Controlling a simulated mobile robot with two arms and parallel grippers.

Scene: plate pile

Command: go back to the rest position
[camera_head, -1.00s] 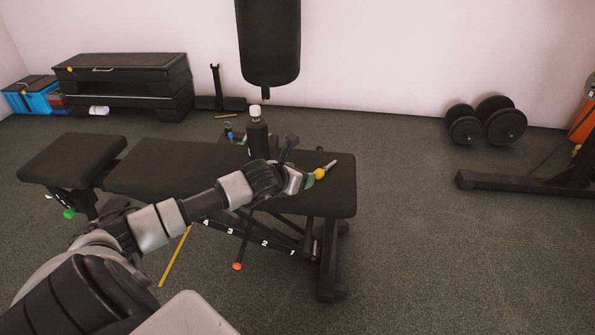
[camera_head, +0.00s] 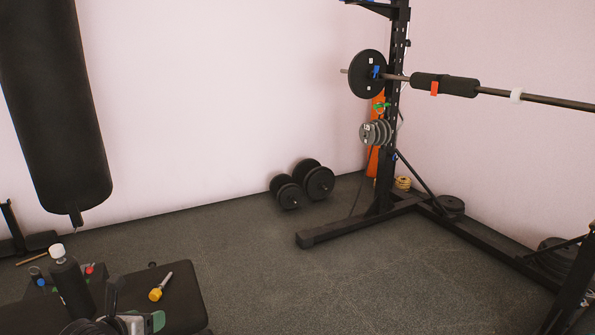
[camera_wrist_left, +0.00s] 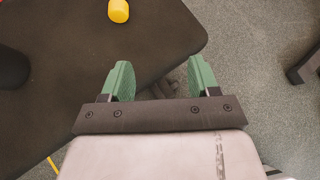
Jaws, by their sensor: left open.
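My left gripper (camera_head: 145,322) is at the bottom left of the head view, low at the near part of the black bench (camera_head: 185,300). In the left wrist view the left gripper (camera_wrist_left: 160,80) shows its two green fingers spread apart, with nothing between them. The bench top (camera_wrist_left: 60,50) lies beyond the fingers, and its corner is near the right finger. My right gripper is in neither view.
A yellow-headed tool (camera_head: 157,293) and a black bottle with a white cap (camera_head: 70,285) are on the bench. A punching bag (camera_head: 55,110) hangs at left. Dumbbells (camera_head: 303,184) and a barbell rack (camera_head: 395,130) stand beyond. The middle floor (camera_head: 270,270) is clear.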

